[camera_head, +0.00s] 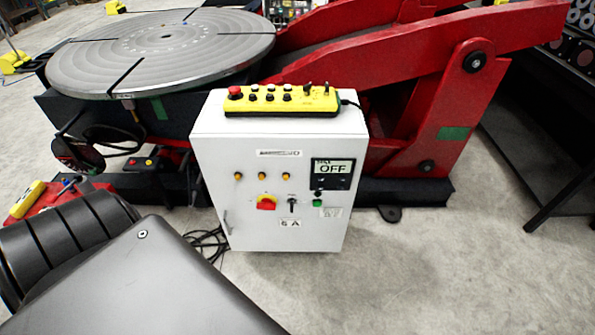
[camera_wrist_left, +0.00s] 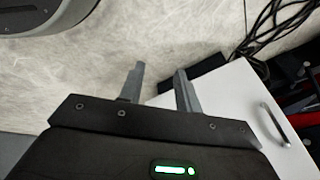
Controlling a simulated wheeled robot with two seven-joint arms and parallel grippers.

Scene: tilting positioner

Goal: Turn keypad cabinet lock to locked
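The white cabinet (camera_head: 225,160) stands upright in the middle of the head view, with its front facing me. I cannot tell which of these is the lock. In the left wrist view my left gripper (camera_wrist_left: 159,70) is open and empty, its two fingers apart. The white cabinet (camera_wrist_left: 235,95) with a metal handle (camera_wrist_left: 275,124) lies just beyond its right finger. My right gripper is not in view.
A yellow button box (camera_head: 280,99) lies on the cabinet top. Behind stand a round slotted turntable (camera_head: 160,50) and a red tilting frame (camera_head: 410,75). Black cables (camera_head: 208,240) lie at the cabinet's left foot. The floor in front and right (camera_head: 430,270) is clear.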

